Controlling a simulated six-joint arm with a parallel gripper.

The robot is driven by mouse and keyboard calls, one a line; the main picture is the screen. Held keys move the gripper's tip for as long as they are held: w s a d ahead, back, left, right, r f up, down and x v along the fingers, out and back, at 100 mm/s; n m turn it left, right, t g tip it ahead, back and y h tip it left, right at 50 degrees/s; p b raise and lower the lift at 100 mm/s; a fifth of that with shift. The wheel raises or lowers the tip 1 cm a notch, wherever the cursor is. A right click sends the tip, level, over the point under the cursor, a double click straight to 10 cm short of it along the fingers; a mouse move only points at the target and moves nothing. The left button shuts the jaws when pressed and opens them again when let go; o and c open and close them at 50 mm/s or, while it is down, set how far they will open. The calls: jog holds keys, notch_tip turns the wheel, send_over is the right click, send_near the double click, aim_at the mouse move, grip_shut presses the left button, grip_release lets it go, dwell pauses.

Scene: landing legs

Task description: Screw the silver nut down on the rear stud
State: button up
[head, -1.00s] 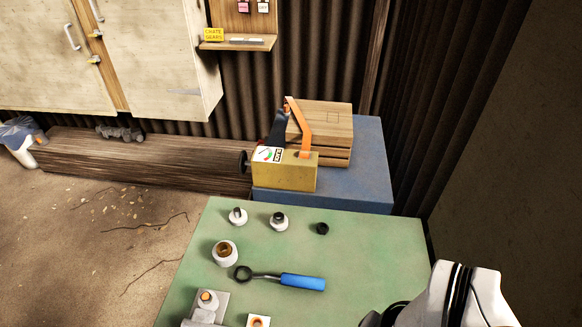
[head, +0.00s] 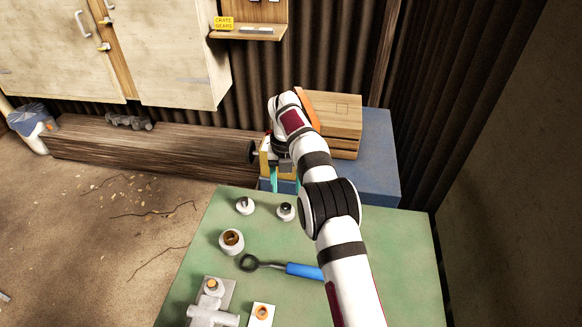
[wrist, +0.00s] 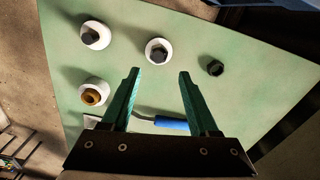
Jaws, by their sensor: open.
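My gripper (head: 284,180) is open and empty, with teal fingers pointing down above the far part of the green table. In the wrist view, its fingertips (wrist: 158,72) are apart, just below the middle white round piece in the picture. That piece (wrist: 158,44) has a dark grey hex nut (wrist: 157,54) on it. A similar white piece (wrist: 96,28) with a grey hex top (wrist: 89,37) stands to its left. A loose black nut (wrist: 214,68) lies to the right; the arm hides it in the head view. I cannot tell which is the silver nut or rear stud.
A white cup with a brass-coloured centre (head: 231,241), a ring wrench with blue handle (head: 303,271), a grey fitting (head: 212,311) and a white block with an orange ring (head: 262,316) are on the green table (head: 200,240). Behind stand a blue table (head: 376,160) and wooden crate (head: 338,120).

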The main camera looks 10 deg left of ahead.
aim_at(286, 205)
jog(key=shift+w+a+f+m, duration=0.1)
jog(key=shift+a+f+m, duration=0.15)
jog(key=shift+f, duration=0.3)
notch_tip(286, 205, down, 4)
jog(key=shift+d+f, duration=0.1)
jog(key=n, duration=0.5)
jog(key=shift+n, duration=0.35)
jog(key=n, duration=0.2)
jog(key=shift+n, duration=0.4)
jog(key=n, duration=2)
jog(key=shift+n, duration=0.4)
jog(key=n, duration=0.3)
jog(key=shift+f+n, duration=0.25)
jog(key=shift+n, duration=0.15)
jog(key=shift+f, duration=1)
